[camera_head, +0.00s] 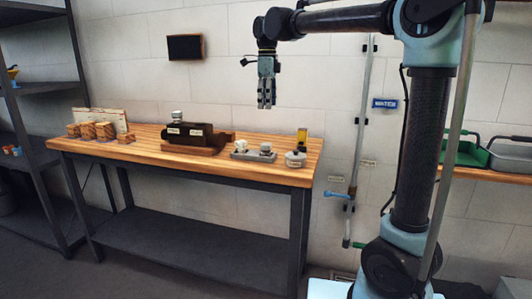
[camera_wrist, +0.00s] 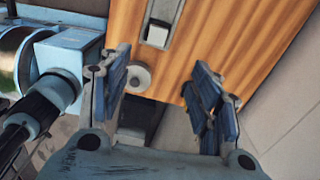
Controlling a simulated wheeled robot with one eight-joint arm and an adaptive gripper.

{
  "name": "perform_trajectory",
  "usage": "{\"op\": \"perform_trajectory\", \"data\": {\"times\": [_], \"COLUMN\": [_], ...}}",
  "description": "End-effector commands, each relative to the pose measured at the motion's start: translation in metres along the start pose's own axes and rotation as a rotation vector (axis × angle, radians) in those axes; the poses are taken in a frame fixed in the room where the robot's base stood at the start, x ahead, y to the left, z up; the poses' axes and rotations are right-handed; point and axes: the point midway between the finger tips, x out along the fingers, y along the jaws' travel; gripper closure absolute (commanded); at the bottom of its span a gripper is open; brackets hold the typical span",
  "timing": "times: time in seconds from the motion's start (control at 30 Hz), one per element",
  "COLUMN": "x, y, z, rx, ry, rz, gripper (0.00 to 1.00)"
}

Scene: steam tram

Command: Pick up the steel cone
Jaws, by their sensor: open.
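No piece is clearly recognisable as the steel cone. A round pale-grey piece with a small knob (camera_head: 296,159) stands at the right front of the workbench (camera_head: 120,152). To its left, two small light pieces (camera_head: 265,149) rest on a grey tray (camera_head: 240,155). A silver piece (camera_head: 177,116) sits at the dark tram model. My gripper (camera_head: 266,104) hangs open and empty above the bench, fingers pointing down. In the wrist view, a round grey piece (camera_wrist: 138,76) shows near the bench edge, beside the left finger of my gripper (camera_wrist: 162,68), apparently below it.
The dark tram model (camera_head: 190,134) stands on a wooden base mid-bench. Several wooden blocks (camera_head: 88,131) stand at the left. A yellow-topped item (camera_head: 302,137) is behind the round piece. A pipe with a blue-handled valve (camera_head: 340,195) runs up the wall. A green tray (camera_head: 465,154) lies at right.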

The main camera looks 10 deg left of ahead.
Motion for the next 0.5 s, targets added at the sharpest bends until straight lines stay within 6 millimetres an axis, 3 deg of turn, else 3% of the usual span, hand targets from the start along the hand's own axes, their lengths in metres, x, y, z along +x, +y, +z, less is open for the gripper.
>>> {"op": "perform_trajectory", "data": {"times": [0.17,0.5], "x": [0.012,0.07], "y": [0.0,0.0], "z": [0.006,0.005], "rx": [0.019,0.018], "ry": [0.002,0.001], "rz": [0.002,0.001], "gripper": [0.43,0.43]}}
